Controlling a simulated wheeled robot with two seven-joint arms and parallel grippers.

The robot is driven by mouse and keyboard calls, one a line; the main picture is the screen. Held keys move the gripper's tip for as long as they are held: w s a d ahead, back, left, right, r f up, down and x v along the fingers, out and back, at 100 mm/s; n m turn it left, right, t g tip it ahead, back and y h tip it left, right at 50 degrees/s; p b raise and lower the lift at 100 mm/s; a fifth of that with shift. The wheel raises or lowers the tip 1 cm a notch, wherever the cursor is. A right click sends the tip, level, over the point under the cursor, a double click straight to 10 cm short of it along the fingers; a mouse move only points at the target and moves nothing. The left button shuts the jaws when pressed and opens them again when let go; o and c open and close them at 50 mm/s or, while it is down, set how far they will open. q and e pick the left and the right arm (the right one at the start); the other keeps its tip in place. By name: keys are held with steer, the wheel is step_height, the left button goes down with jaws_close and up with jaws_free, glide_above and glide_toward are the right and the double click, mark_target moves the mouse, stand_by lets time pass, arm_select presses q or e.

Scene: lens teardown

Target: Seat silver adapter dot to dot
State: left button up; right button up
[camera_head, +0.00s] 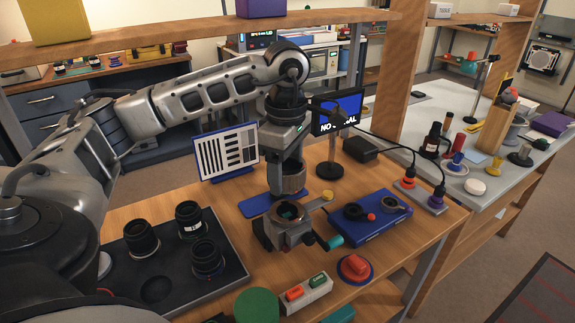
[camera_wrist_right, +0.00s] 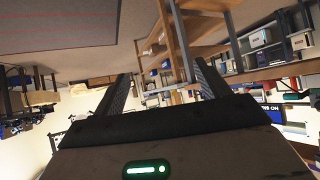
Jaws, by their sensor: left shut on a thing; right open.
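My left gripper (camera_head: 290,172) points down and is shut on a greyish cylindrical piece (camera_head: 292,184), which looks like the silver adapter. It holds the piece above a metal clamp fixture (camera_head: 291,236) with a dark round opening and a teal-ended handle. A gap shows between the piece and the fixture. The alignment dots are too small to make out. My right gripper (camera_wrist_right: 162,75) is open and empty in the right wrist view, with its fingers wide apart. It is not seen in the head view.
A dark tray (camera_head: 150,262) with several black lenses lies left of the fixture. A blue case (camera_head: 368,236) with small parts is to its right. A test chart (camera_head: 226,153) and a monitor (camera_head: 336,114) stand behind. A red button (camera_head: 355,267) and switch box (camera_head: 306,292) are in front.

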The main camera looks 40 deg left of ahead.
arm_select(q)
steer(key=shift+f+b, duration=0.3)
steer(key=shift+f, duration=0.2)
steer(key=shift+f+b, duration=0.55)
steer(key=shift+f, duration=0.15)
steer(key=shift+f+b, duration=0.65)
steer(key=shift+f, duration=0.25)
steer(key=shift+f+b, duration=0.75)
steer(key=shift+f, duration=0.2)
arm_select(e)
steer(key=shift+w+a+f, duration=0.1)
steer(key=shift+a+f, duration=0.15)
steer(key=shift+f, duration=0.25)
steer(key=shift+w+a+f, duration=0.1)
steer(key=shift+a+f, duration=0.1)
steer(key=shift+f, duration=0.3)
steer(key=shift+r, duration=0.15)
steer(key=shift+f, duration=0.2)
steer(key=shift+w, duration=0.1)
arm_select(q)
steer(key=shift+f, duration=0.1)
